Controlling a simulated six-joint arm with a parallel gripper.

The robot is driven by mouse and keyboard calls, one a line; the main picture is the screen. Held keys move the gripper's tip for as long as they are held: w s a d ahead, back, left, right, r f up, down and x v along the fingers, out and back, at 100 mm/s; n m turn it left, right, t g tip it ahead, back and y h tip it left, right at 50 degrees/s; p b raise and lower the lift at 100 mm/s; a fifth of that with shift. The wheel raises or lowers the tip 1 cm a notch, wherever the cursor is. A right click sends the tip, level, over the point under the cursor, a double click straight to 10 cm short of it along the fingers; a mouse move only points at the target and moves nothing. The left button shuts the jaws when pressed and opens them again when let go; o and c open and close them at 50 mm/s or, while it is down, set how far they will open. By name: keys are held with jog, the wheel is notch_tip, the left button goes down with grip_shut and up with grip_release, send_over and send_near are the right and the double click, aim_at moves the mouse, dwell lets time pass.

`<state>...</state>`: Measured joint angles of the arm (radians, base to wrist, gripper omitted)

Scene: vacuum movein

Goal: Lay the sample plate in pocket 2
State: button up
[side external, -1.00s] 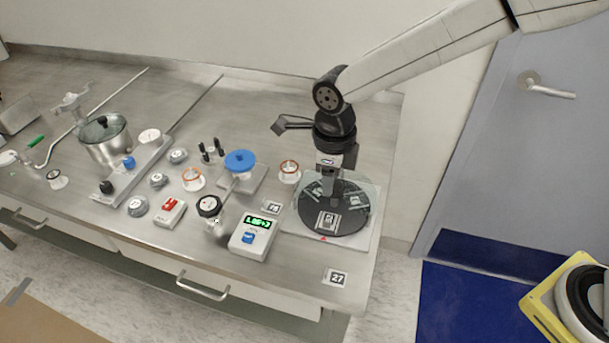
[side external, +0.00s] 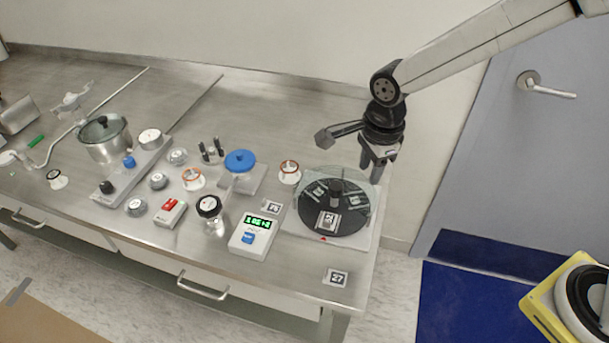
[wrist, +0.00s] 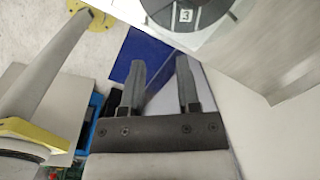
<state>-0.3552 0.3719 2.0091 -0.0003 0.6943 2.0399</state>
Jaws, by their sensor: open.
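A round black turntable (side external: 350,230) with a central knob and several pale-marked pockets sits on a white base near the bench's right end. A small light square with a black-and-white tag (side external: 327,221) lies at its front; I cannot tell for sure that it is the sample plate. Pocket numbers are too small to read in the side view. The wrist view shows part of the turntable (wrist: 215,10) at the top, with a label reading 3 (wrist: 184,15). My gripper (side external: 377,178) is open and empty, right of the turntable. Its two fingers (wrist: 160,62) stand apart in the wrist view.
A clear cover (side external: 366,178) stands over the turntable's back. A display box (side external: 254,236), a blue-topped valve (side external: 240,161) and several knobs stand to the left. A tag 27 (side external: 337,279) lies at the front edge. The door (side external: 500,160) is to the right.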

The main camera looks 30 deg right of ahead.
jog(key=s+d+n+t, duration=0.1)
jog(key=s+d+n, duration=0.9)
jog(key=d+n, duration=0.4)
jog(key=n, duration=0.5)
jog(key=shift+s+d+f+t, duration=0.2)
jog(key=shift+f+t, duration=0.1)
jog(key=shift+t, duration=0.1)
